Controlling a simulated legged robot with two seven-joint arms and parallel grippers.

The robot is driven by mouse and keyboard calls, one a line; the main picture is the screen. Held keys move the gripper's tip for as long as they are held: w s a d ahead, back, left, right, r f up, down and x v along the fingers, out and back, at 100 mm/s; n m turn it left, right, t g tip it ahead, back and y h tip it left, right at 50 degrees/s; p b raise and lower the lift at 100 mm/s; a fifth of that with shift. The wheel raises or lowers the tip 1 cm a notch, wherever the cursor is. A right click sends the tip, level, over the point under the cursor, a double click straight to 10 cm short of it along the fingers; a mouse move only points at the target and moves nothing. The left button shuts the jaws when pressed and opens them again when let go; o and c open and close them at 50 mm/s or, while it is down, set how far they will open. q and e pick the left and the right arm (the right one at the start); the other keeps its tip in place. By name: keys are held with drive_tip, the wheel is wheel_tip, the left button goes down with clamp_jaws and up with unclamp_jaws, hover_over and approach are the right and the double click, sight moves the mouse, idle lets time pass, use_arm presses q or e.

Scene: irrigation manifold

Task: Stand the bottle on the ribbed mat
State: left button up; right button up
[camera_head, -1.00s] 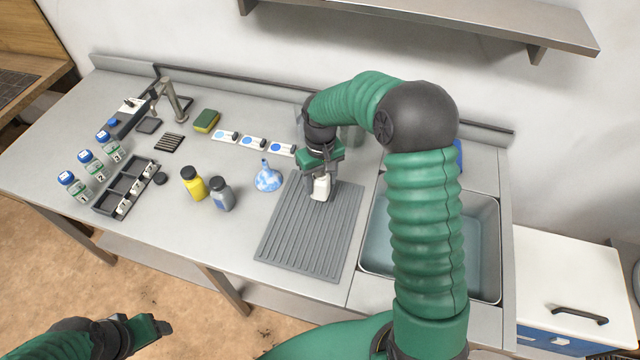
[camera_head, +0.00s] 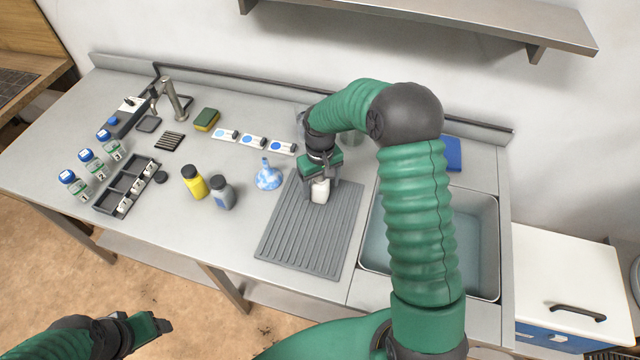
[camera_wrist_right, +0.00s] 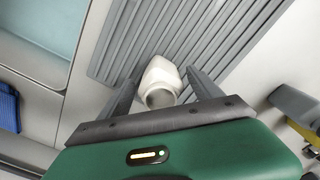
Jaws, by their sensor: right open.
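The white bottle (camera_head: 320,191) stands on the far part of the grey ribbed mat (camera_head: 309,235). It looks upright, though my gripper hides part of it. In the right wrist view the bottle (camera_wrist_right: 160,81) has its open neck facing the camera, with the mat's ribs (camera_wrist_right: 190,30) behind it. My right gripper (camera_head: 322,180) is over the bottle with its fingers open on either side. In the wrist view a gap shows between the bottle and the right-hand finger. My left gripper (camera_head: 160,324) is low at the left, away from the counter, and looks empty.
White cards (camera_head: 253,142) lie behind. The sink (camera_head: 470,240) is to the right. The near part of the mat is clear.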

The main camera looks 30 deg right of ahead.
drive_tip(key=shift+r, duration=0.15)
wheel_tip(320, 180, up, 12)
drive_tip(key=shift+f, duration=0.25)
drive_tip(key=shift+s+a+r, duration=0.2)
drive_tip(key=shift+a, duration=0.1)
drive_tip(key=s+a+f+t, duration=0.1)
drive_tip(key=s+a+f, duration=0.1)
drive_tip(key=s+a, duration=0.3)
drive_tip(key=s+a+f+t, duration=0.1)
drive_tip(key=s+a+f, duration=0.2)
drive_tip(key=s, duration=0.8)
drive_tip(key=a, duration=0.2)
drive_tip(key=shift+a+n+t, duration=0.3)
drive_tip(key=shift+a+n, duration=0.1)
drive_tip(key=shift+a, duration=0.25)
drive_tip(key=shift+d, duration=0.15)
